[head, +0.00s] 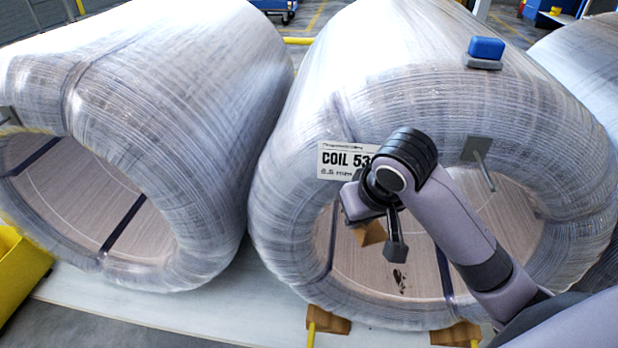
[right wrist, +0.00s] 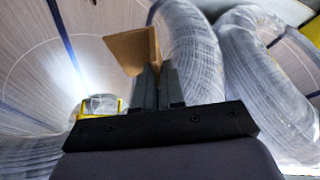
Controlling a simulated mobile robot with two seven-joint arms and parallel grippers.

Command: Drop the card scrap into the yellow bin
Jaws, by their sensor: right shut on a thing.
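The card scrap (head: 370,233) is a small brown piece in front of the hollow core of the middle coil in the head view. My right gripper (head: 374,219) is shut on it and holds it in the air. In the right wrist view the card scrap (right wrist: 131,50) stands up from between the closed fingers (right wrist: 157,82). The yellow bin (head: 18,272) is at the lower left edge of the head view, partly cut off, well to the left of the gripper. My left gripper is in neither view.
A wrapped coil (head: 170,90) stands between bin and gripper side, next to the labelled middle coil (head: 330,110). A bracket with a rod (head: 480,158) juts from the middle coil. A blue-topped device (head: 485,52) sits on it. Wooden blocks (head: 328,320) lie below.

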